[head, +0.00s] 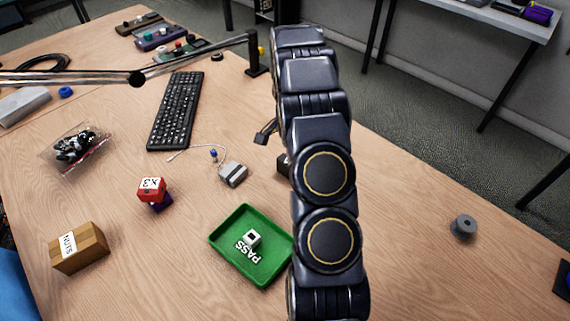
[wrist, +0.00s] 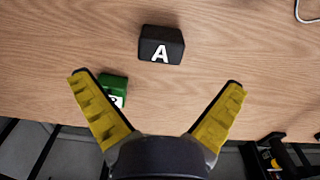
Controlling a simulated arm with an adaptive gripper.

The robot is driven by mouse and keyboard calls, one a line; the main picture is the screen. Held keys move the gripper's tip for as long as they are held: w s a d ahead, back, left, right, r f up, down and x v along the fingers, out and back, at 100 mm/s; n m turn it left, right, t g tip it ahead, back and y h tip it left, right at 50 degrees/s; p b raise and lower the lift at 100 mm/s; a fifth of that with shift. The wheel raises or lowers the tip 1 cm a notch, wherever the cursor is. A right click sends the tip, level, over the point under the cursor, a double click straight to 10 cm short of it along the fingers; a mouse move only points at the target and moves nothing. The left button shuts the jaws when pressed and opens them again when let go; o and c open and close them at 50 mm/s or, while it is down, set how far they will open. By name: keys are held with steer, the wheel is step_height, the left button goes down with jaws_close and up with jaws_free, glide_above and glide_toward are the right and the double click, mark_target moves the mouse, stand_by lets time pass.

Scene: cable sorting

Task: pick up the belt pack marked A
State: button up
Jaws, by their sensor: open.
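The belt pack marked A (wrist: 161,45) is a black block with a white letter A on its near face. In the wrist view it lies on the wooden table, ahead of my gripper (wrist: 158,82) and roughly in line with the gap between the fingers. My gripper is open, its yellow-padded fingers spread wide and empty. The fingers are apart from the pack. In the head view my arm hides most of the gripper; a dark block (head: 283,166) shows partly beside the arm, its marking not visible.
A green block (wrist: 113,91) with a partly hidden white letter sits by the left finger. The table edge lies close below it. In the head view, a green PASS tray (head: 221,251), a grey cabled box (head: 233,174) and a keyboard (head: 176,110) lie left of my arm.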

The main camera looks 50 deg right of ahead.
steer(key=shift+d+f+m, duration=0.3)
steer(key=shift+d+f, duration=0.4)
steer(key=shift+f, duration=0.15)
steer(key=f, duration=0.7)
steer(key=shift+w+a+f, duration=0.1)
steer(key=shift+a+f, duration=0.15)
steer(key=shift+a, duration=0.05)
steer(key=c, duration=1.2)
